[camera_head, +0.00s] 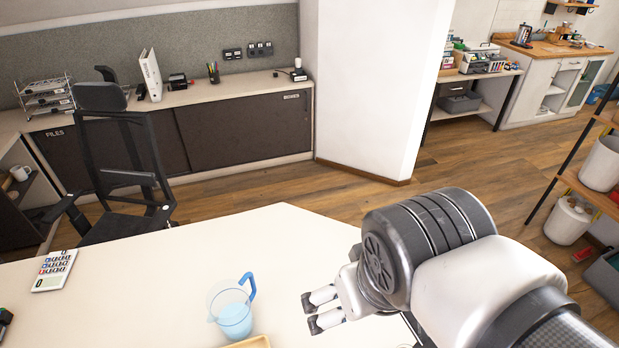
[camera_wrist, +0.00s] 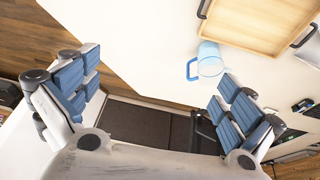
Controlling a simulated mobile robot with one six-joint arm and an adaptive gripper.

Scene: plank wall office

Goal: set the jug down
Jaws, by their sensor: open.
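The jug (camera_head: 232,312) is clear with a blue tint and a blue handle. It stands upright on the cream table (camera_head: 140,290), near its front edge in the head view. My gripper (camera_head: 317,311) is to the right of the jug, apart from it, and empty. In the wrist view the jug (camera_wrist: 209,60) shows beyond the fingers, with its handle towards the left. My gripper (camera_wrist: 155,95) is open there, its blue-padded fingers wide apart with nothing between them.
A wooden tray (camera_wrist: 207,9) lies on the table close to the jug; its edge also shows at the bottom of the head view (camera_head: 250,343). A calculator (camera_head: 54,270) lies at the table's left. An office chair (camera_head: 120,160) stands behind the table. The table between jug and calculator is clear.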

